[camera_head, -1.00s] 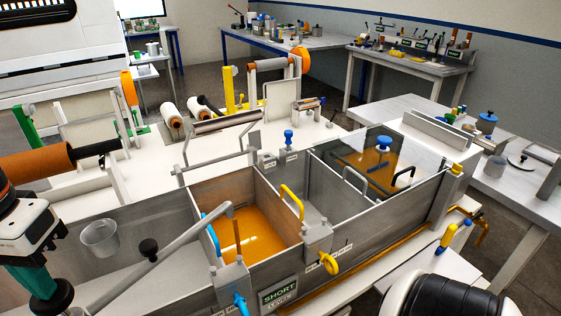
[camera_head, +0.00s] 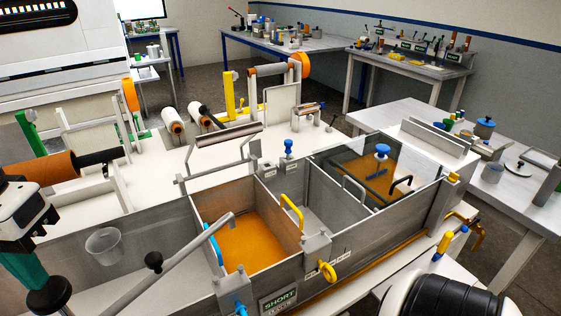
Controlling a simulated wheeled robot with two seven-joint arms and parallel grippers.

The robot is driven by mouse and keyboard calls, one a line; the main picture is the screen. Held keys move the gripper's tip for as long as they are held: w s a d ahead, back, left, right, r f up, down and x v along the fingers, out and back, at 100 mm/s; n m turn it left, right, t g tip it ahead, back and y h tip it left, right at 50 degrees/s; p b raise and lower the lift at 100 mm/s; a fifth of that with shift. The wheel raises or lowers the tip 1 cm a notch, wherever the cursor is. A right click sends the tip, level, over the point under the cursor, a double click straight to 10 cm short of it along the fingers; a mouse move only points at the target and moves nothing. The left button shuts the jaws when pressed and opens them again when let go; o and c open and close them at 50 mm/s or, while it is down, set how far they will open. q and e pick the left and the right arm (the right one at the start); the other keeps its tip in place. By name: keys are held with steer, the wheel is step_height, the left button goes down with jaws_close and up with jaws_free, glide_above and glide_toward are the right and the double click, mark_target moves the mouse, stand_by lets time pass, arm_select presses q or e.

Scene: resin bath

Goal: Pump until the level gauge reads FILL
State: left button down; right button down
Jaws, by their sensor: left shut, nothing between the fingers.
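The level gauge (camera_head: 278,301) is a dark plate on the tank's front and reads SHORT; its smaller lower line is unclear. Orange resin (camera_head: 250,246) lies in the left bath compartment. My left gripper (camera_head: 32,283), green below a white and black wrist, is at the lower left, shut and empty, apart from the lever. A larger black round knob (camera_head: 48,299) shows at its lower end. My right gripper is out of view.
A clear cup (camera_head: 104,245) stands left of the resin compartment. Yellow (camera_head: 292,213) and blue (camera_head: 211,243) handles sit on the compartment edges. A yellow valve (camera_head: 328,271) is on the front. An orange roller (camera_head: 40,172) is near my left arm. Side benches hold tools.

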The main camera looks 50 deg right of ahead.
mark_target(46, 290)
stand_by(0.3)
arm_select(q)
step_height(46, 290, down, 7)
steer(key=b, duration=0.5)
steer(key=shift+b, duration=0.4)
steer(key=shift+r+p, duration=0.7)
steer(key=shift+r, duration=0.1)
step_height(46, 290, up, 6)
steer(key=p, duration=0.3)
steer(key=shift+f+p, duration=0.2)
steer(key=shift+p, duration=0.2)
steer(key=shift+f, duration=0.1)
step_height(46, 290, up, 6)
steer(key=p, duration=0.4)
